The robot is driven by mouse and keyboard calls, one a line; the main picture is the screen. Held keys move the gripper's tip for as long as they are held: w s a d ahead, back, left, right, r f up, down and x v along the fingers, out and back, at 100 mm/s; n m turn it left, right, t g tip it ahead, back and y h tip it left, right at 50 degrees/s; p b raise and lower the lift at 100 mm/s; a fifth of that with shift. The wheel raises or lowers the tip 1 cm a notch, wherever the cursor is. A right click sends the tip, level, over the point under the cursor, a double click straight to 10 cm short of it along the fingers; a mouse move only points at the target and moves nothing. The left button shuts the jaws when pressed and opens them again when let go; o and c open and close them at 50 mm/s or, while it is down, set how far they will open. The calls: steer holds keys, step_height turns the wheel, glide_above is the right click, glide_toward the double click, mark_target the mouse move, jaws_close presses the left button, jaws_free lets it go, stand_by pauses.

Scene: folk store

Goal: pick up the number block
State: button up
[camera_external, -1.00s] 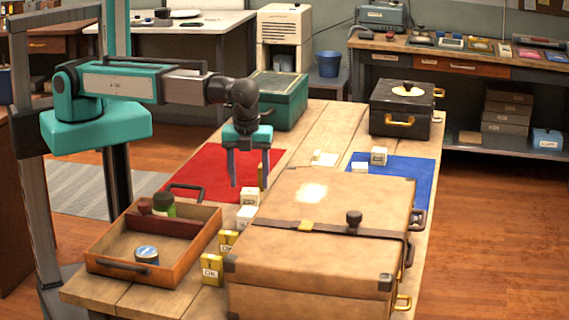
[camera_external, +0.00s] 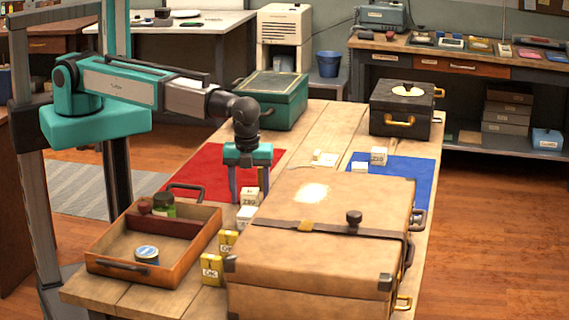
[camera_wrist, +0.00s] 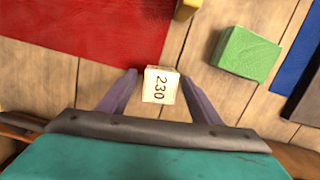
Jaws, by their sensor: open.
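A small cream number block marked 230 (camera_wrist: 160,85) lies between the two fingertips of my gripper (camera_wrist: 159,78) in the wrist view. In the external view the number block (camera_external: 250,196) sits on the wooden table by the right edge of the red mat. My gripper (camera_external: 249,189) is open and points down just over it. A narrow gap shows on each side of the block in the wrist view. I cannot tell how far the fingertips reach down beside it.
A second pale block (camera_external: 243,215) sits just in front. The large tan suitcase (camera_external: 320,260) stands to the right, the wooden tray (camera_external: 195,252) to the left.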

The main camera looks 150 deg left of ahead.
mark_target(247, 192)
stand_by(0.5)
steer(key=c, duration=1.2)
steer(key=shift+o, duration=0.2)
steer(key=shift+r+b, duration=1.2)
steer(key=shift+r, duration=3.8)
steer(key=shift+w+d, duration=0.35)
steer(key=shift+d, duration=0.2)
steer(key=w+d+r+m, duration=0.1)
steer(key=w+d, duration=0.2)
steer(key=d, duration=0.8)
steer(key=w+d+r+m, duration=0.1)
steer(key=w+d, duration=0.2)
steer(key=d, duration=0.8)
steer(key=w+d+r+m, duration=0.1)
steer(key=w+d, duration=0.2)
steer(key=d, duration=0.7)
steer(key=shift+d, duration=0.4)
